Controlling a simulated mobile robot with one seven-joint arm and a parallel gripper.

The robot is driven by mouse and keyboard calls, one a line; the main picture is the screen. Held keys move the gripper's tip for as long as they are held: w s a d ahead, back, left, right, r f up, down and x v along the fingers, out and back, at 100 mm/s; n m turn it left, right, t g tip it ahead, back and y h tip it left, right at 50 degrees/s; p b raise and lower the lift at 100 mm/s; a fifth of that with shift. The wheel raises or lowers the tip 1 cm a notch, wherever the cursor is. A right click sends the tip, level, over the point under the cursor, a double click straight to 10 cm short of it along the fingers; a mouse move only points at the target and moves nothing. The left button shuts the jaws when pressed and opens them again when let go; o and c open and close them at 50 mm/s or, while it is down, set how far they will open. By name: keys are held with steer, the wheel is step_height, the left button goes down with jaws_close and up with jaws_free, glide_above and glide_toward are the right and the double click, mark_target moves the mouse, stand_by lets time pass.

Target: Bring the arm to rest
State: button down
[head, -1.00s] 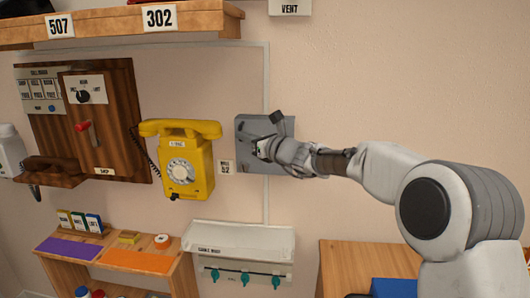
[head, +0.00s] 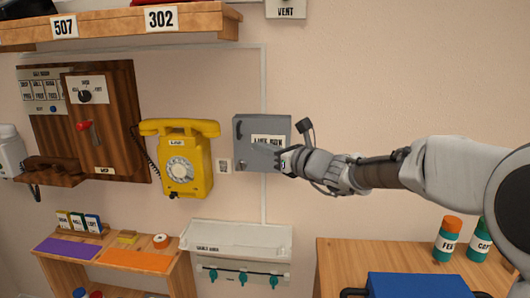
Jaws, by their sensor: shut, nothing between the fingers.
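My gripper (head: 284,160) is in front of the right edge of a grey wall box (head: 250,130). Its fingers are shut with nothing visible between them. Whether it touches the box cannot be told. The box has a dark handle at its upper left and a white label that the gripper partly hides. My arm stretches in from the right edge of the picture, roughly level.
A yellow dial phone (head: 181,158) hangs left of the box, and a wooden panel (head: 98,120) further left. Below are a white tray (head: 238,237) and a desk (head: 340,258) with a blue case (head: 415,285) and two bottles. The wall above my arm is clear.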

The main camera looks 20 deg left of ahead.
steer(key=s+d+f+n+h+p, duration=0.2)
steer(key=s+d+n+h, duration=0.3)
steer(key=s+d, duration=0.5)
steer(key=s+d+f+n+h+p, duration=0.1)
steer(key=s+d+n+h, duration=0.4)
steer(key=s+d+n, duration=0.5)
steer(key=s+d+f+n+g+h+p, duration=0.1)
steer(key=s+d+n+h, duration=0.5)
steer(key=d, duration=1.7)
steer(key=s+f+n+p, duration=0.1)
steer(key=s+p, duration=0.1)
steer(key=s, duration=0.2)
steer(key=shift+f+n, duration=0.3)
steer(key=shift+a, duration=0.1)
